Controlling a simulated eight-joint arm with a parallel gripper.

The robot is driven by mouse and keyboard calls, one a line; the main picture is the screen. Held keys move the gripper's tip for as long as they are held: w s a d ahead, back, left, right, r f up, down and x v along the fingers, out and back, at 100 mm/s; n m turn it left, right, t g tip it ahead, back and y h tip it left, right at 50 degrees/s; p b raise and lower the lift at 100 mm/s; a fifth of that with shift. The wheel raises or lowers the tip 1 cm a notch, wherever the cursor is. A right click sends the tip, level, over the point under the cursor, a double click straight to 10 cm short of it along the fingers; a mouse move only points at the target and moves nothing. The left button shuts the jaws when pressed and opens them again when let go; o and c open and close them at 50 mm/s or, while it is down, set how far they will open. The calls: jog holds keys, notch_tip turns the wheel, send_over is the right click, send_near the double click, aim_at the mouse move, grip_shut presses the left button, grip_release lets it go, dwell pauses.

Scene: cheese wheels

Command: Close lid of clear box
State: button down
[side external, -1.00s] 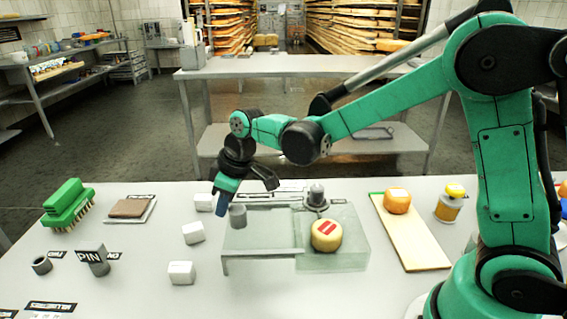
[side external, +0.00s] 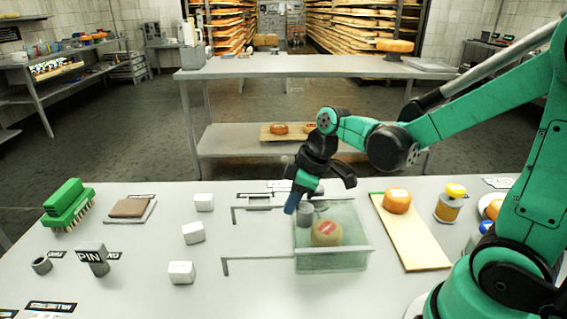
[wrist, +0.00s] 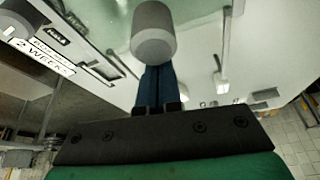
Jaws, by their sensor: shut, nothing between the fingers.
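The clear box (side external: 345,259) stands on the table with a yellow cheese wheel (side external: 326,234) with a red label inside. Its see-through lid (side external: 345,215) lies over the box top, and the wheel looks tinted through it. A grey cylindrical knob (side external: 306,212) stands on the lid's left part; it also shows in the wrist view (wrist: 153,35). My gripper (side external: 291,203) is shut and empty, pointing down at the knob's left side. In the wrist view its blue fingertips (wrist: 157,75) are right against the knob or very close; contact is hard to confirm.
Two grey rails (side external: 258,260) extend left from the box, with bare table between them. White blocks (side external: 193,233) stand further left. A board with a cheese wheel (side external: 397,201) and a yellow-lidded jar (side external: 449,205) stand to the right. A metal weight-like item behind the box is partly hidden.

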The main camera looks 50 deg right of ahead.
jog(key=shift+s+d+f, duration=0.15)
jog(key=shift+s+d, duration=0.1)
jog(key=w+a, duration=0.3)
jog(key=w, duration=0.1)
jog(key=v, duration=1)
jog(key=s+f+m+t+h, duration=0.2)
jog(key=s+f+m+t, duration=0.1)
jog(key=s+m, duration=0.2)
jog(key=shift+a+f+m+t, duration=0.25)
jog(key=shift+a+m+t, duration=0.15)
jog(key=shift+m, duration=0.5)
jog(key=shift+s, duration=0.1)
